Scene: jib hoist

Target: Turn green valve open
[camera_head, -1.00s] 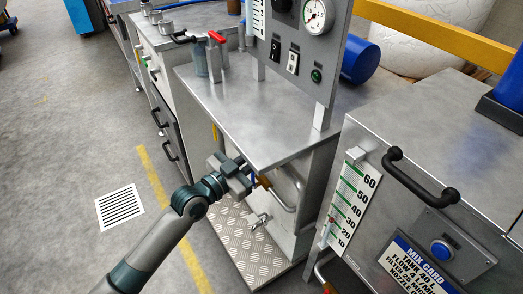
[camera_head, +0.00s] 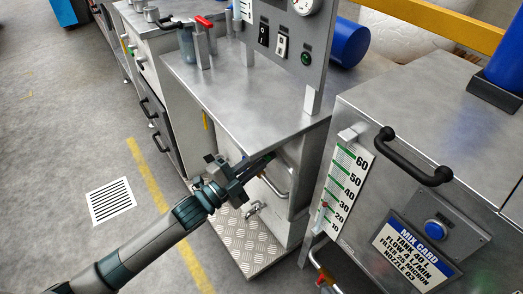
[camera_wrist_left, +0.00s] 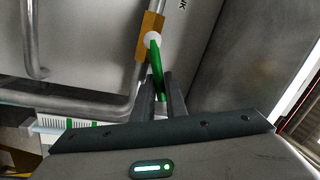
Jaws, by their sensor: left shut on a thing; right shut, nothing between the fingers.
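The green valve handle (camera_wrist_left: 157,68) is a slim lever on a brass valve body (camera_wrist_left: 150,36) with a white round hub, fitted on a grey pipe. In the left wrist view its lower end lies between the fingertips of my left gripper (camera_wrist_left: 162,92), which is shut on it. The lever points down and slightly right, close to the line of the pipe. In the head view my left gripper (camera_head: 268,158) reaches under the edge of the steel bench, and the handle cannot be made out there. My right gripper is not in view.
The steel bench top (camera_head: 235,95) overhangs the gripper. A bent pipe (camera_head: 272,188) and a small tap (camera_head: 254,209) are close by, above a chequered plate (camera_head: 247,240). A steel cabinet (camera_head: 410,110) with a level scale (camera_head: 345,190) stands to the right.

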